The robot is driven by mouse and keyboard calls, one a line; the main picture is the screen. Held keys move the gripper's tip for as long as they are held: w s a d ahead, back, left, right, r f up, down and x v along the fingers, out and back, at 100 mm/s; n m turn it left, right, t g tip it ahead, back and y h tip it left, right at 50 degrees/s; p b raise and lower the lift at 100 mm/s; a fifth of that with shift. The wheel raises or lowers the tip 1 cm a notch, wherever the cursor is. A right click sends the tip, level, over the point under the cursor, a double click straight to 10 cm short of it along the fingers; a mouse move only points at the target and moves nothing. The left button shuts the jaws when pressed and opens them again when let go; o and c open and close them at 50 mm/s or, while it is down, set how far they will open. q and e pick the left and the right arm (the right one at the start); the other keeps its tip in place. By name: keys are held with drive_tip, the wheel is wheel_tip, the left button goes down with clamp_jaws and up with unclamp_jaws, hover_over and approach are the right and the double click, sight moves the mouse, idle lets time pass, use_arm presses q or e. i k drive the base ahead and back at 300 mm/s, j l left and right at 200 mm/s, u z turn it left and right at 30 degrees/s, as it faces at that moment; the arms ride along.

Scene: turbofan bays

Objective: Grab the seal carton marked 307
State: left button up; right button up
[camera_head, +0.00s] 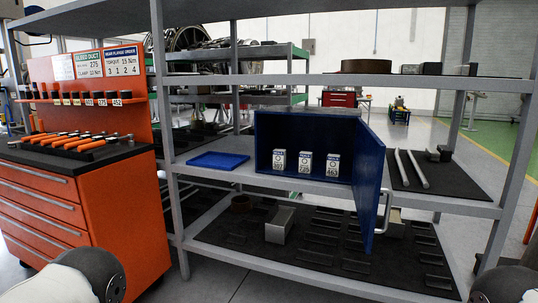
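Three small white seal cartons with blue print stand in a row inside an open blue cabinet on the middle shelf: a left carton (279,160), a middle carton (305,163) and a right carton (332,165). Their numbers are tiny; the left one seems to start with 3 and the right one seems to read 463. I cannot surely tell which is 307. The blue cabinet (303,121) has its door (369,188) swung open toward me on the right. Only parts of my arms show at the bottom corners; neither gripper is in view.
A blue tray (219,160) lies left of the cabinet. Two metal rods (413,168) lie right of the door on a dark mat. The grey rack's upper shelf (290,81) passes above the cabinet. An orange tool cabinet (75,210) stands at left.

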sight(279, 155)
drive_tip(key=i+j+u, duration=0.1)
drive_tip(key=i+j, duration=0.15)
drive_tip(key=i, duration=0.2)
drive_tip(key=i+j, duration=0.2)
drive_tip(key=i, duration=0.25)
drive_tip(key=i+j+u, duration=0.15)
drive_tip(key=i, duration=0.3)
drive_tip(key=i+j+u, duration=0.1)
drive_tip(key=i+j, duration=0.15)
drive_tip(key=i, duration=0.2)
drive_tip(key=i+l+u, duration=0.1)
drive_tip(key=i+l, duration=0.5)
drive_tip(key=l, duration=0.25)
drive_tip(key=i+l+u, duration=0.15)
drive_tip(key=i+l, duration=0.15)
drive_tip(key=l, duration=0.15)
